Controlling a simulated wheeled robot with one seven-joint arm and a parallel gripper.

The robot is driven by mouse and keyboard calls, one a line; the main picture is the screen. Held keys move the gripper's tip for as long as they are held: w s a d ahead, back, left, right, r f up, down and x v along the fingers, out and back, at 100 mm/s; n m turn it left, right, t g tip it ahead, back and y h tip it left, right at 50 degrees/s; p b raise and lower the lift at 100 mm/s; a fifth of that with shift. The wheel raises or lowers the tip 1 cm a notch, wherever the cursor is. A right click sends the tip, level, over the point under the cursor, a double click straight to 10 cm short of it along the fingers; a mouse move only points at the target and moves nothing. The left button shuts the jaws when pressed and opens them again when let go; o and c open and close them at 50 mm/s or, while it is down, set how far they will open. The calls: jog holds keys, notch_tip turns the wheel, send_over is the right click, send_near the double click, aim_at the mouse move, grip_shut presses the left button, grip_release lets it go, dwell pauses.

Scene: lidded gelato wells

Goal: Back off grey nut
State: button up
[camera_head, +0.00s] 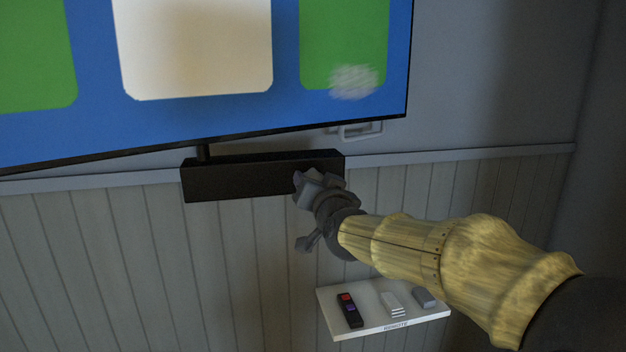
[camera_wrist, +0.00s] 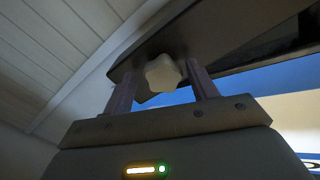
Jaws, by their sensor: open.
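A pale grey, lobed nut (camera_wrist: 162,73) shows in the wrist view, against the underside of a dark bar. My gripper (camera_wrist: 159,67) is open, with one finger on each side of the nut in that view. Gaps show between the nut and both fingers. How far the nut lies beyond the fingertips is hard to tell. In the head view my gripper (camera_head: 305,180) is at the right part of the black bar (camera_head: 235,180) under the screen. The nut is not visible there.
A large screen (camera_head: 290,60) with coloured panels hangs tilted above the bar. A white shelf (camera_head: 372,329) below my arm carries a dark remote (camera_head: 349,310) and two grey items. A pale wall fitting (camera_head: 362,130) sits behind the screen's lower right. The panelled wall to the left is clear.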

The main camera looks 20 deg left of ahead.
jog(key=shift+s, duration=0.1)
jog(key=b+v, duration=0.4)
jog(key=v, duration=0.2)
jog(key=shift+r, duration=0.15)
dwell(0.3)
